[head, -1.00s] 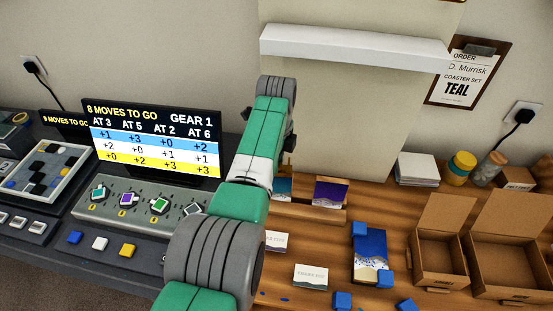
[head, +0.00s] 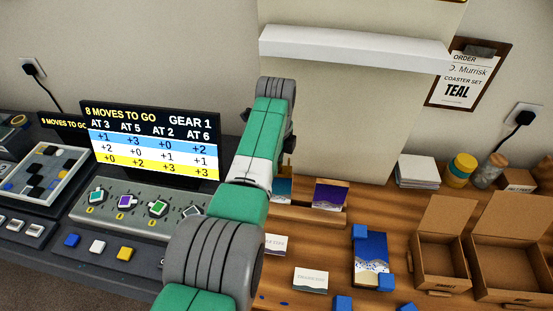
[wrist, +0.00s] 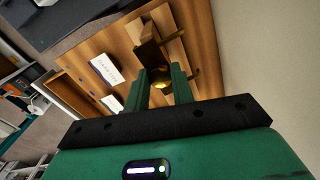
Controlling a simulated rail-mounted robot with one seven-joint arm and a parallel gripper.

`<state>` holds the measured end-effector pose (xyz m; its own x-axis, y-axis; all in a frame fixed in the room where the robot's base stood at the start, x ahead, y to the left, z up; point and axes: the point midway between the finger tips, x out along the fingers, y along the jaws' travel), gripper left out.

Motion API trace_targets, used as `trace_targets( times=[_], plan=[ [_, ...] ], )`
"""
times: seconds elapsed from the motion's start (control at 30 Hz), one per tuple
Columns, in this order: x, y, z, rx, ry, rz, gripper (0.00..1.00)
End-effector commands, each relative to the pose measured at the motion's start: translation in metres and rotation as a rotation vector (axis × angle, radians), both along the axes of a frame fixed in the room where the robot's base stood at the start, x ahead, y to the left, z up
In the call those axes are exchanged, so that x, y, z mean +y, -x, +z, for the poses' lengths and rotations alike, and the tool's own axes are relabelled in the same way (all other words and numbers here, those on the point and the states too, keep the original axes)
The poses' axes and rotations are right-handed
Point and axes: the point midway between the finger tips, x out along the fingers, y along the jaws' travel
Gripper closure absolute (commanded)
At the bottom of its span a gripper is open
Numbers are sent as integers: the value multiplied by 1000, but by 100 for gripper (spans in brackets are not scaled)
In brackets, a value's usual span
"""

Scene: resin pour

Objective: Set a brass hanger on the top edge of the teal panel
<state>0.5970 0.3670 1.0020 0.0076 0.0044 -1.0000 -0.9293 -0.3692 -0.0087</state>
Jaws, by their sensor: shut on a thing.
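In the wrist view, my gripper (wrist: 162,84) is shut on a small brass hanger (wrist: 161,83), which shows between the fingertips. The hanger is small and dark there, so its exact shape is hard to tell. In the head view, the teal panel (head: 282,190) stands upright in a wooden rack (head: 308,214), partly covered by my arm. I cannot tell whether the hanger touches a panel.
A purple panel (head: 330,194) stands right of the teal one. A blue panel (head: 369,248) with blue corner pieces lies in front, near white cards (head: 310,279). Open cardboard boxes (head: 442,246) stand at right. A white shelf (head: 350,46) juts from the wall above.

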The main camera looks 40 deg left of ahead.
Motion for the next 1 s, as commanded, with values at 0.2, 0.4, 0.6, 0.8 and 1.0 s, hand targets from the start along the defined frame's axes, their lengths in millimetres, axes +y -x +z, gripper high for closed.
trace_targets(
  times=[0.2, 0.4, 0.6, 0.8, 1.0],
  plan=[
    [-2, 3, -11, 14, 9, 0, 100],
    [-2, 3, -12, 14, 8, 0, 100],
    [-2, 3, -13, 13, 8, 0, 100],
    [-2, 3, -13, 13, 7, 0, 100],
    [-2, 3, -13, 13, 7, 0, 54]
  ],
)
